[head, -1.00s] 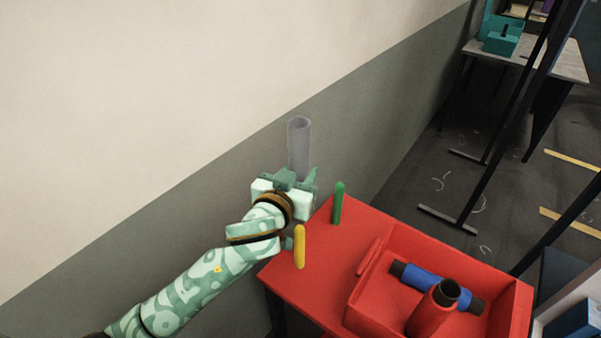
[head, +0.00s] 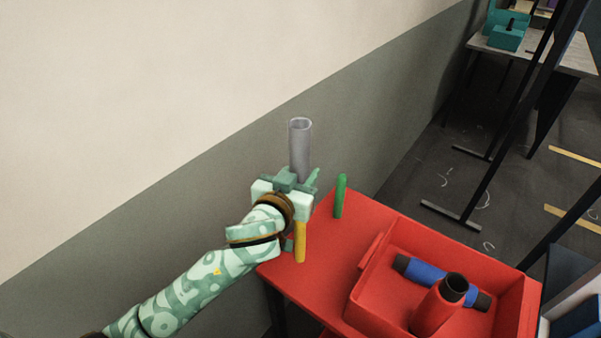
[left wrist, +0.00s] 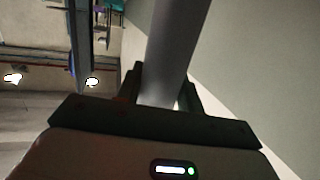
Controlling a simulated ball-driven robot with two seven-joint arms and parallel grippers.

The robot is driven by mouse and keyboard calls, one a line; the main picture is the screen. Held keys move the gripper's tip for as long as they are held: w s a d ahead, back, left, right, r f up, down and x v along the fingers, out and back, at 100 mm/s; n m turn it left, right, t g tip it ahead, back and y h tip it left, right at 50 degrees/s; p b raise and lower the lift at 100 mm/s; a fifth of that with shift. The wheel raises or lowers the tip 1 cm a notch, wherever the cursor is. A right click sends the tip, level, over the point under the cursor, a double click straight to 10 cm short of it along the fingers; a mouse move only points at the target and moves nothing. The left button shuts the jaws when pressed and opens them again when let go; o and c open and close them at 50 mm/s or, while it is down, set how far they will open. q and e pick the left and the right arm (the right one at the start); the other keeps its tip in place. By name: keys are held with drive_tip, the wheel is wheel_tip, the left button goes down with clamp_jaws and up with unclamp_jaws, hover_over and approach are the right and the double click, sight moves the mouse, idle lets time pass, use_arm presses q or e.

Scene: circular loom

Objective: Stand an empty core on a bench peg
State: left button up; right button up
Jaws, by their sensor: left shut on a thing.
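The empty core is a grey hollow tube (head: 300,148), held upright with its open top showing in the head view. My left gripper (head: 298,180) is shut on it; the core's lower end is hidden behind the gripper. In the left wrist view the grey tube (left wrist: 175,50) stands between the fingers. The red bench (head: 325,268) carries a yellow peg (head: 300,245) and a green peg (head: 340,196). In the head view the gripper overlaps the top of the yellow peg. I cannot tell whether the core touches a peg. My right gripper is not in view.
A red tray (head: 365,308) on the bench's right holds a blue roll (head: 425,274) lying down and a red roll (head: 437,308) with a dark end. A wall (head: 150,130) stands behind. A black frame (head: 500,140) and a far table (head: 550,55) are at the right.

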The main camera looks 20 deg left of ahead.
sight(298, 233)
use_arm(q)
drive_tip(key=shift+f, duration=0.2)
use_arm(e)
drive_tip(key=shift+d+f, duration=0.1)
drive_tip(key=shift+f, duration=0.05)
use_arm(q)
drive_tip(key=shift+f+b, duration=0.6)
drive_tip(key=shift+f, duration=0.25)
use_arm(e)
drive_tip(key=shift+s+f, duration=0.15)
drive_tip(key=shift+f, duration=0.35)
use_arm(q)
drive_tip(key=shift+f, duration=0.15)
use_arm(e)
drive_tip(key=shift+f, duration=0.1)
